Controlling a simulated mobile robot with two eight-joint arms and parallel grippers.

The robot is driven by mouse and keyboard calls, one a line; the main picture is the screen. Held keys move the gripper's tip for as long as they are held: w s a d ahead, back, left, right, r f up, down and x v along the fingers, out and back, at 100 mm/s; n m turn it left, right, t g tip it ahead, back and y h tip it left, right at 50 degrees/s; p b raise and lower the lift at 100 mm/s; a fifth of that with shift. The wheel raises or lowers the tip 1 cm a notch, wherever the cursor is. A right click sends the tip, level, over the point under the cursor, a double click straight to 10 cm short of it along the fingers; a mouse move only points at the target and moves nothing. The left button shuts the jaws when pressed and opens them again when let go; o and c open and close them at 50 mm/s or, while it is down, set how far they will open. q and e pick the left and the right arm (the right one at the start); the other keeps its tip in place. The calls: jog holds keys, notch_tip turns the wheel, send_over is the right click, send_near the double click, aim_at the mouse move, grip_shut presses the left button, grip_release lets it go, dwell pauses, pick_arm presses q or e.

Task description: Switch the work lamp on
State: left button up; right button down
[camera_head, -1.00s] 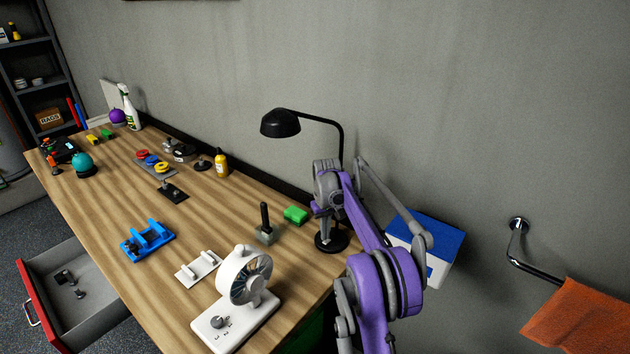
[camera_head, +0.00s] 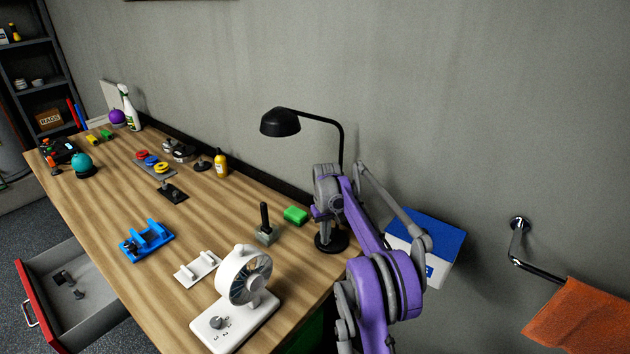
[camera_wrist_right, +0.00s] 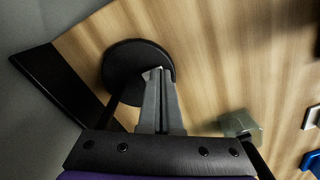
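The black work lamp (camera_head: 281,123) stands at the right end of the workbench, its shade on a curved arm. Its round base (camera_head: 339,243) is partly covered by my right gripper (camera_head: 323,218), which points down over it. In the right wrist view, the dark lamp base (camera_wrist_right: 128,62) lies beyond my right gripper (camera_wrist_right: 158,76). The two grey fingers lie together, with their tips over the base's edge. A small pale patch shows at the tips; I cannot tell if it is a switch, or if they touch it. The shade shows no glow. My left gripper is out of view.
A grey block with a black lever (camera_head: 265,228), a green block (camera_head: 295,214) and a white fan (camera_head: 242,280) stand near the lamp on the workbench (camera_head: 205,225). A blue and white box (camera_head: 440,247) is right of my arm. A red-fronted drawer (camera_head: 40,310) stands open.

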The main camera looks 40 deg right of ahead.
jog(key=shift+f, duration=0.15)
jog(key=shift+r+p, duration=1.5)
jog(key=shift+r, duration=2.1)
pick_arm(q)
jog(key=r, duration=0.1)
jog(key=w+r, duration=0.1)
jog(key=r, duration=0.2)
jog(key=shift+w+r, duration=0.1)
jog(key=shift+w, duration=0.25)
pick_arm(e)
jog(key=shift+f, duration=0.1)
